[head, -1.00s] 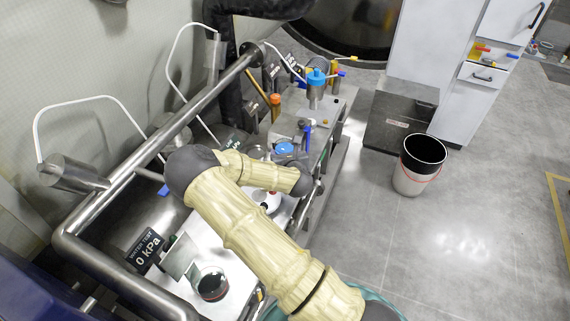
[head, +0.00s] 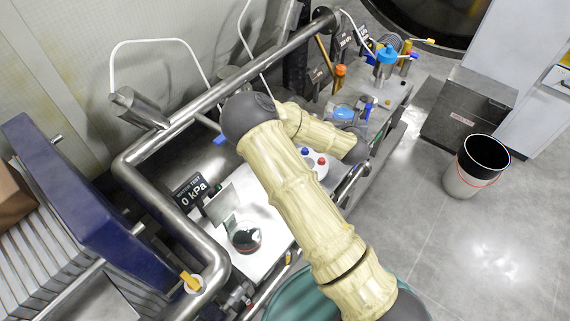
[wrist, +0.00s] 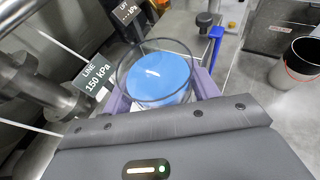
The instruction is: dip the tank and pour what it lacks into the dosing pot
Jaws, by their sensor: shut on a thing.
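My gripper (wrist: 163,93) is shut on a clear round glass vessel (wrist: 124,70) holding bright blue liquid (wrist: 158,76); the two purple fingers press its sides. The blue liquid (head: 344,112) also shows in the head view just beyond my wrist, which hides the fingers. The vessel looks about level. A grey cylinder with a blue collar (head: 387,58) stands farther along the bench; I cannot tell whether it is the dosing pot. A glass vessel (head: 245,237) with dark contents stands on a white surface near my arm. I cannot make out the tank or a dipstick for certain.
A steel pipe rail (head: 215,97) runs along the bench. Signs read "LINE 150 kPa" (wrist: 92,78) and "WATER TEST 0 kPa" (head: 190,192). A blue lever (wrist: 216,42) stands beside the held vessel. A black-and-white bin (head: 478,165) stands on open floor at right.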

